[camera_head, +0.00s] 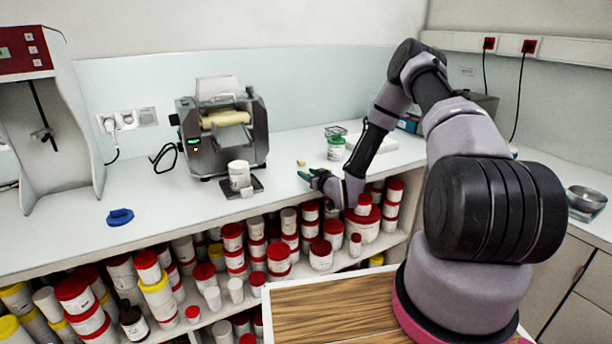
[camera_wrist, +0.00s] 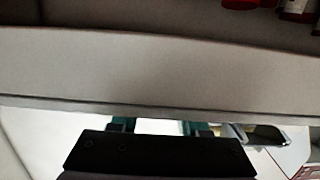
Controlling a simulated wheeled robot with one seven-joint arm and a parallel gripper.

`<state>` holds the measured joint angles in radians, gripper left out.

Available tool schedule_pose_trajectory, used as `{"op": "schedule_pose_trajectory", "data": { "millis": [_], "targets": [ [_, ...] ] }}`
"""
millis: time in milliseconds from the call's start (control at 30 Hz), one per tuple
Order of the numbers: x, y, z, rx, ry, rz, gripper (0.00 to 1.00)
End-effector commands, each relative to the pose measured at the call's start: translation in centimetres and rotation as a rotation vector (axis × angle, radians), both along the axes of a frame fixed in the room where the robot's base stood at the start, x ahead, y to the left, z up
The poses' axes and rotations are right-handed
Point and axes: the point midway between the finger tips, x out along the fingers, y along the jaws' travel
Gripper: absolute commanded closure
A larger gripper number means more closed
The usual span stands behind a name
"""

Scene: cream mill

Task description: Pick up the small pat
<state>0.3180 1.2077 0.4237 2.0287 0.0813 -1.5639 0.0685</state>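A small yellowish piece (camera_head: 301,162), which looks like the pat, lies on the white worktop (camera_head: 285,145) in the head view, right of the mill. My gripper (camera_head: 308,177) is at the worktop's front edge, just in front of the piece, with a green fingertip showing. In the wrist view, the two teal fingertips of my gripper (camera_wrist: 158,127) stand apart with a bright empty gap between them. I cannot make out the pat in the wrist view.
A metal roller mill (camera_head: 222,135) stands left, with a white jar (camera_head: 239,175) in front. A green-and-white tub (camera_head: 336,147) stands behind my gripper. A blue item (camera_head: 120,217) lies far left. Shelves of red-lidded jars (camera_head: 321,252) fill the space below.

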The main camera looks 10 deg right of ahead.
Motion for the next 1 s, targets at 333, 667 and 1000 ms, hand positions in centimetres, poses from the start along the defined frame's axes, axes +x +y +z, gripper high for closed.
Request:
{"op": "schedule_pose_trajectory", "data": {
  "millis": [333, 667, 1000],
  "targets": [
    [0.0, 0.0, 0.0, 0.000, 0.000, 0.000, 1.00],
    [0.0, 0.0, 2.6, -0.001, -0.004, 0.001, 1.00],
    [0.0, 0.0, 8.9, 0.000, -0.002, 0.000, 1.00]
  ]
}}
